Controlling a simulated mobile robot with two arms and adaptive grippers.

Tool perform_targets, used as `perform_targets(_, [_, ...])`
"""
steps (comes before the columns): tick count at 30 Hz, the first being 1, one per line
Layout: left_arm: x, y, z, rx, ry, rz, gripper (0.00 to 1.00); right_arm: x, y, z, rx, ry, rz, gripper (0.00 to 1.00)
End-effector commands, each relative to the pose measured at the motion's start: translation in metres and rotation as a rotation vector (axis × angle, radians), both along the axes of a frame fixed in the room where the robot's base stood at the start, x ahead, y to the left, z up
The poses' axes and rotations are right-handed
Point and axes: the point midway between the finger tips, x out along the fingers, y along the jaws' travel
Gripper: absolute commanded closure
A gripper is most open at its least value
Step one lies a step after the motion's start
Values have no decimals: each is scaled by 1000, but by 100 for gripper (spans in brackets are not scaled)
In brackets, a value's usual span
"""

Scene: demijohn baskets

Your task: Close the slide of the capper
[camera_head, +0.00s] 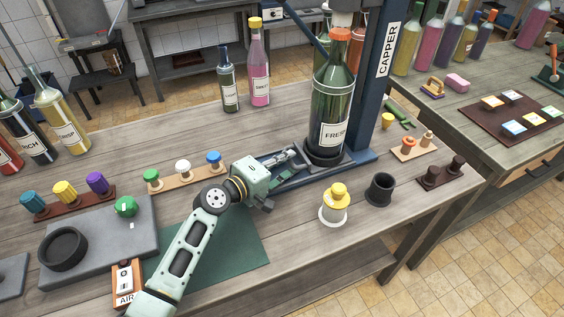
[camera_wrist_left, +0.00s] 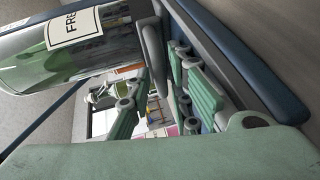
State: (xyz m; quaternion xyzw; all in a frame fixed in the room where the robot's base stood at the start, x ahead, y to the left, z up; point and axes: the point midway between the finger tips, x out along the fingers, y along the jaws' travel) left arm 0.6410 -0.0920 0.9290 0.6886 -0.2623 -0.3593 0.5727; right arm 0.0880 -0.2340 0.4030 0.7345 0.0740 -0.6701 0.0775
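The capper (camera_head: 376,85) is a dark blue press with a labelled upright column and a long base on the table. A large green bottle (camera_head: 333,98) stands upright in a dark round holder (camera_head: 324,156) on that base, with an orange-red top under the press head. The bottle also shows large in the left wrist view (camera_wrist_left: 85,52). My left gripper (camera_head: 290,160) is low over the front-left part of the base, just left of the holder. Its fingers are apart in the left wrist view (camera_wrist_left: 163,88), with no held object visible between them. The slide's handle cannot be made out. My right gripper is out of view.
A stopper rack (camera_head: 183,176) lies left of my gripper. A green mat (camera_head: 225,255) lies under my arm.

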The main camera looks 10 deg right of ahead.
Motion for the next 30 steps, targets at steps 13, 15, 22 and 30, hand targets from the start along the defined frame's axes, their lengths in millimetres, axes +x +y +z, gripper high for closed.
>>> perform_targets(13, [-38, 49, 11, 3, -1, 1, 81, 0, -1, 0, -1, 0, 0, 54])
perform_targets(15, [-47, 61, 14, 3, -1, 2, 81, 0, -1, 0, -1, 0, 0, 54])
perform_targets(22, [-67, 87, 21, 2, -1, 2, 81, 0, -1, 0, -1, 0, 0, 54])
perform_targets(30, [-73, 93, 23, 1, -1, 0, 81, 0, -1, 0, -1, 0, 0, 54])
